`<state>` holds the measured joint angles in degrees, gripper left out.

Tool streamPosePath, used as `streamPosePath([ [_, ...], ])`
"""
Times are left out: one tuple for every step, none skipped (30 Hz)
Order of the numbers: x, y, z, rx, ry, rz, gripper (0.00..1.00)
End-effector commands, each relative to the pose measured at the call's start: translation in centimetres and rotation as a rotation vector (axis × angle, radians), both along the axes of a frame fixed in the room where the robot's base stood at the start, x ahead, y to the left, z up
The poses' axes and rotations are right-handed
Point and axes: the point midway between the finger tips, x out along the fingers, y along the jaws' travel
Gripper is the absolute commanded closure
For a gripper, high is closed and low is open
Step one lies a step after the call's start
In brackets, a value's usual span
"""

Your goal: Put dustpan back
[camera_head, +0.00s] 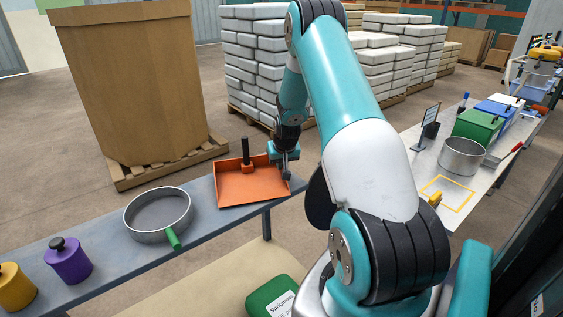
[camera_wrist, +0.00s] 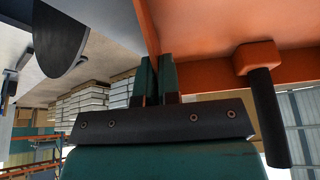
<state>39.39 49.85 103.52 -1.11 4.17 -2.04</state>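The orange dustpan (camera_head: 240,187) with its upright black handle (camera_head: 246,150) is at the right end of the grey-blue bench. It appears to rest on the bench top; any small gap under it cannot be seen. My gripper (camera_head: 287,172) is at the dustpan's right side wall. In the wrist view the orange dustpan (camera_wrist: 215,25) fills the top right, and its black handle (camera_wrist: 268,115) is at the right. My gripper's two fingers (camera_wrist: 157,80) stand close together on either side of the thin orange wall, shut on it.
A round sieve (camera_head: 160,213) with a green handle stands left of the dustpan on the bench (camera_head: 110,246). Purple (camera_head: 68,262) and yellow (camera_head: 14,288) weights are farther left. A large cardboard box (camera_head: 130,80) stands behind. A second table with a metal pan (camera_head: 462,156) is right.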

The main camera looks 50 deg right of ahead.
Motion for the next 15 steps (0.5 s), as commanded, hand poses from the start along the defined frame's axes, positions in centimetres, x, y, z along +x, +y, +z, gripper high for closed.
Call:
streamPosePath([
  [0.01,0.01,-0.32,0.0,0.0,0.0,1.0],
  [0.03,-0.01,-0.5,-0.001,-0.002,0.0,1.0],
  [0.06,-0.03,-0.62,-0.002,-0.002,0.0,1.0],
  [0.07,-0.03,-0.67,-0.002,-0.002,0.0,1.0],
  [0.07,-0.04,-0.69,-0.002,-0.003,0.0,1.0],
  [0.08,-0.03,-0.69,-0.002,-0.003,0.0,1.0],
  [0.08,-0.03,-0.69,-0.002,-0.003,0.0,1.0],
  [0.06,-0.03,-0.7,-0.002,-0.003,0.0,1.0],
  [0.07,-0.03,-0.7,-0.002,-0.002,0.0,1.0],
  [0.06,-0.03,-0.76,-0.002,-0.002,0.0,1.0],
  [0.06,-0.03,-0.86,-0.002,-0.002,0.0,1.0],
  [0.06,-0.03,-1.04,-0.002,-0.002,0.0,1.0],
  [0.04,-0.02,-1.05,-0.001,-0.002,0.0,0.94],
  [0.04,-0.03,-0.95,-0.001,-0.002,0.0,0.87],
  [0.03,-0.02,-0.94,-0.001,-0.002,0.0,0.78],
])
